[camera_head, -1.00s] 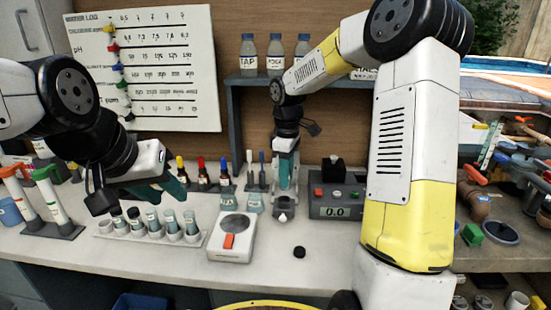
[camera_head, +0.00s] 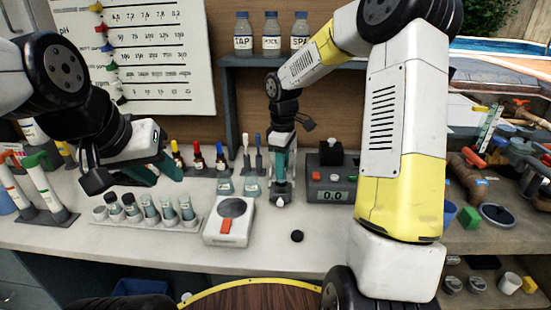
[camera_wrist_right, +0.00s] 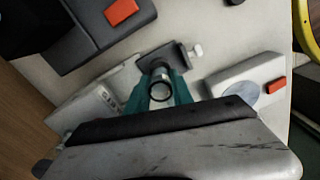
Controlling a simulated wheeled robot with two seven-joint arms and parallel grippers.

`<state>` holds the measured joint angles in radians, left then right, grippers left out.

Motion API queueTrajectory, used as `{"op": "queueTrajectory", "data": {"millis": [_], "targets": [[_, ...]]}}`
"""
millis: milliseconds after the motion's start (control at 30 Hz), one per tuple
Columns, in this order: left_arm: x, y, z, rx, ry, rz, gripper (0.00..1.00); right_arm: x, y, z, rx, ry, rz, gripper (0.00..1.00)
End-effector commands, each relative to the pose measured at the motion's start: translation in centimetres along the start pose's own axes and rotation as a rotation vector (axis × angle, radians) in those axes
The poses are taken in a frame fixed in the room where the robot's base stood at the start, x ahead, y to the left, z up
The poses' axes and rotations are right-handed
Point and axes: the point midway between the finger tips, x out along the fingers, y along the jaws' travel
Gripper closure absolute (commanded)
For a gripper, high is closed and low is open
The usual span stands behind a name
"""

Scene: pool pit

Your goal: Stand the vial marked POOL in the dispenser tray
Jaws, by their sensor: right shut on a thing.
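My right gripper (camera_head: 282,188) points down at the bench, between the white scale and the grey meter. In the right wrist view it (camera_wrist_right: 158,92) is shut on a vial (camera_wrist_right: 160,91), whose round dark rim shows between the teal fingers. Its label is hidden, so I cannot read POOL on it. A dark block with a pale knob (camera_wrist_right: 167,60) lies right by the fingertips; I cannot tell if this is the dispenser tray or if the vial touches it. My left gripper (camera_head: 153,172) is open and empty above the vial rack (camera_head: 150,226), where several capped vials stand.
The white scale (camera_head: 230,221) with a red switch stands left of my right gripper, the grey meter (camera_head: 332,192) to its right. A small black puck (camera_head: 297,236) lies in front. Dropper bottles (camera_head: 198,158) and flasks (camera_head: 251,186) stand behind. The bench front is mostly clear.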

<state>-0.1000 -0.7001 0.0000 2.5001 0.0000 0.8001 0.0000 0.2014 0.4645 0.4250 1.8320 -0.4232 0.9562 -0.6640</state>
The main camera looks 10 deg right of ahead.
Motion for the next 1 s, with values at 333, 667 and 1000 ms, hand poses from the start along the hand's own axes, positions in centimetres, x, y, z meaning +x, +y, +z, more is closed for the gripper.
{"op": "queueTrajectory", "data": {"millis": [333, 667, 1000], "targets": [[0.0, 0.0, 0.0, 0.000, 0.000, 0.000, 0.64, 0.4, 0.0, 0.0, 0.000, 0.000, 0.000, 1.00], [0.0, 0.0, 0.0, 0.000, 0.000, 0.000, 0.64, 1.4, 0.0, 0.0, 0.000, -0.001, 0.000, 1.00], [0.0, 0.0, 0.0, 0.000, 0.000, 0.000, 0.64, 2.1, 0.0, 0.0, -0.001, 0.000, 0.001, 1.00]]}}
